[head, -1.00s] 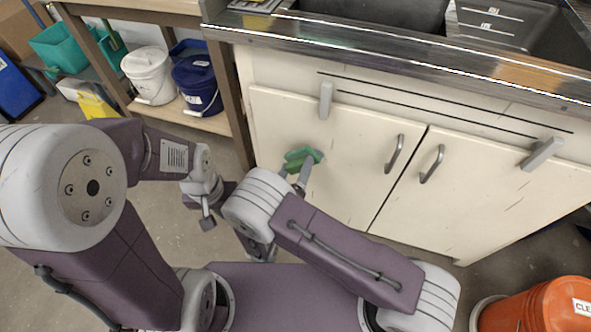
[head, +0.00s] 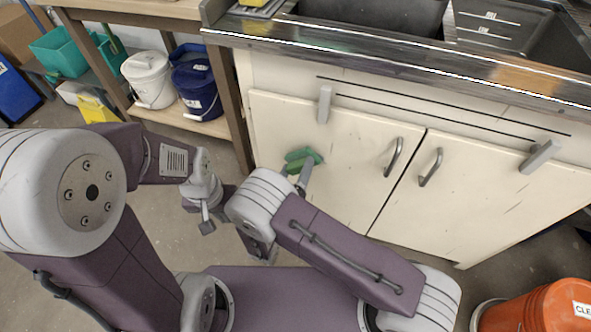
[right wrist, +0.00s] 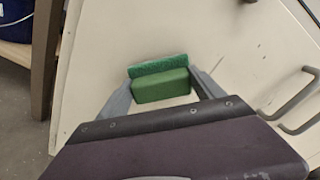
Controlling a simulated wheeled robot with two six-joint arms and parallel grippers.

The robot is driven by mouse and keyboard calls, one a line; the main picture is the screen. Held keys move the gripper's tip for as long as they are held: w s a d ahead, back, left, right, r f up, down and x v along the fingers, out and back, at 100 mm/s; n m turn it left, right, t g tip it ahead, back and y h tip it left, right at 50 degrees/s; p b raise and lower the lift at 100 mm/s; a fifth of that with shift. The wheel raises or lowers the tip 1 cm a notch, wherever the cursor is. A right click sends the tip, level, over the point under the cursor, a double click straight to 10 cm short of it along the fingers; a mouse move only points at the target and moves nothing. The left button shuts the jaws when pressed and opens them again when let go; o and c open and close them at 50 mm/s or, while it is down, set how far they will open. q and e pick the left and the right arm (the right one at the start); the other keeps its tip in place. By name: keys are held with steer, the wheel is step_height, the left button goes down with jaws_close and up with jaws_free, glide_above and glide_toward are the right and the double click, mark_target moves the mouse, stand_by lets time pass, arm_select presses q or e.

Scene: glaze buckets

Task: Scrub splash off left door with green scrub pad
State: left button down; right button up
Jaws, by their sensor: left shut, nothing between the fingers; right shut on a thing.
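The green scrub pad (head: 301,159) is held by my right gripper (head: 297,172) against or very near the left door (head: 345,140) of the cream cabinet. In the right wrist view the pad (right wrist: 160,84) sits between the two fingers, its darker scrubbing side toward the door; I cannot tell whether it touches. No splash shows on the visible part of the left door; any behind the pad or arm is hidden. My left gripper (head: 206,224) is shut and empty, low over the floor to the left of the right arm.
The cabinet has grey door handles (head: 393,157) and a metal sink counter (head: 400,62) above. A wooden shelf (head: 190,122) with a white bucket (head: 150,79) and a blue bucket (head: 197,86) stands left. An orange bucket (head: 540,305) stands at lower right.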

steer(key=shift+w+d, duration=0.15)
steer(key=shift+w, duration=0.25)
steer(key=shift+s+d+r+p, duration=0.1)
steer(key=shift+s+d+p, duration=0.3)
steer(key=shift+d, duration=0.3)
steer(key=shift+s+d+p, duration=0.15)
steer(key=shift+d+p, duration=0.3)
steer(key=shift+d, duration=0.25)
steer(key=shift+s+d, duration=0.15)
steer(key=shift+d, duration=0.15)
